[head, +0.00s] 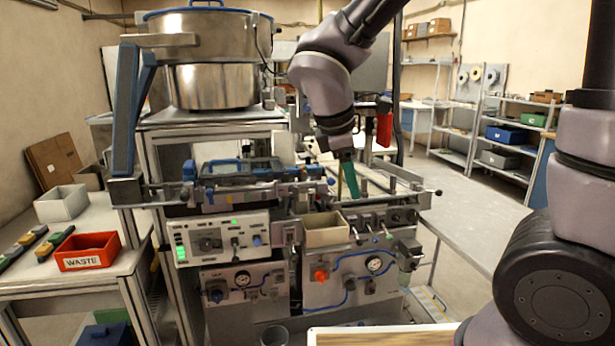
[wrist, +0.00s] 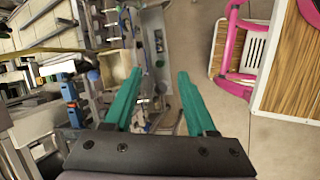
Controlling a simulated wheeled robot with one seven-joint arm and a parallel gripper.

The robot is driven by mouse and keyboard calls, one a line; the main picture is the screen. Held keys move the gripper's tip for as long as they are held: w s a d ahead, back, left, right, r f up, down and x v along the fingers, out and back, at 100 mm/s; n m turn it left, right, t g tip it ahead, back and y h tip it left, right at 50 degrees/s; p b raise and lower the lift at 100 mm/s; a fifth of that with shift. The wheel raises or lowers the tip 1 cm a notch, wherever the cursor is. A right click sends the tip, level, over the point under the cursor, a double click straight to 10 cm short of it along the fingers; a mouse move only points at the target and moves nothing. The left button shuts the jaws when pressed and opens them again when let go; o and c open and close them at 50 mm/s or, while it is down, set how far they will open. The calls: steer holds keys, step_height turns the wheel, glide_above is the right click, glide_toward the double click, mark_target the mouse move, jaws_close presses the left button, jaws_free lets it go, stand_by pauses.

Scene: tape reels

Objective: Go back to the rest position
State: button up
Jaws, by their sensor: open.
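My gripper (wrist: 160,88) has two green fingers that stand wide apart in the wrist view, with nothing between them. In the head view my gripper (head: 350,178) hangs from my arm over the right part of the machine (head: 240,215), above its rail. The machine shows below and beyond the fingers in the wrist view. The far fingertip details are hard to make out in the head view.
A beige bin (head: 325,230) sits on the machine's front. A steel bowl (head: 212,60) stands at upper left. A red waste bin (head: 88,251) and a white bin (head: 62,203) are on the left table. A pink chair (wrist: 240,50) stands at right in the wrist view.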

steer(key=s+d+r+m+t+y, duration=0.1)
steer(key=s+d+r+m+y, duration=0.1)
steer(key=d+r+m, duration=0.4)
steer(key=s+d+r+m+t+y, duration=0.2)
steer(key=d+r+m, duration=0.5)
steer(key=m, duration=0.8)
steer(key=shift+d+m+y, duration=0.3)
steer(key=shift+d+y, duration=0.4)
steer(key=shift+d, duration=0.85)
